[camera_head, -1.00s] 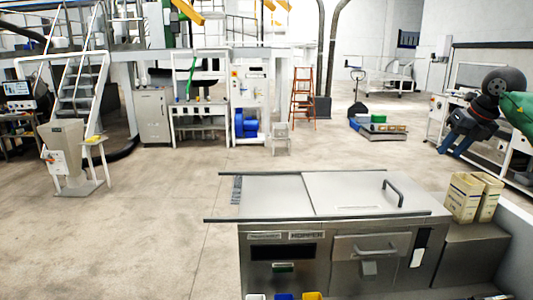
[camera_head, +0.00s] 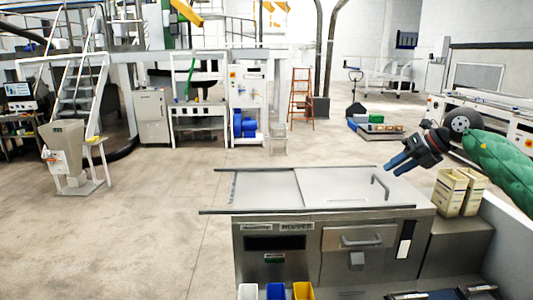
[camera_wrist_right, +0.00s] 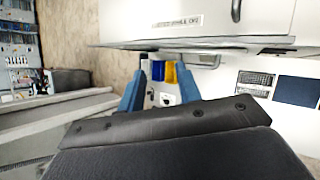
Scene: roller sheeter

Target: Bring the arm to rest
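My right gripper (camera_head: 394,168) shows in the head view at the right, with its dark body and blue fingers pointing down and left. It is in the air near the right end of the steel machine (camera_head: 377,208). In the right wrist view, the two blue fingers of the right gripper (camera_wrist_right: 160,92) stand apart with nothing held between them. Small blue and yellow bins show beyond the gap. My right arm comes in from the right edge with a green sleeve. My left gripper is not in view.
Two cream boxes (camera_head: 460,192) stand at the machine's right end, near my right arm. White, blue (camera_head: 275,291) and yellow (camera_head: 303,290) bins stand at its front. Open floor (camera_head: 110,240) lies to the left. A grey stand (camera_head: 67,160) and stairs are farther back.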

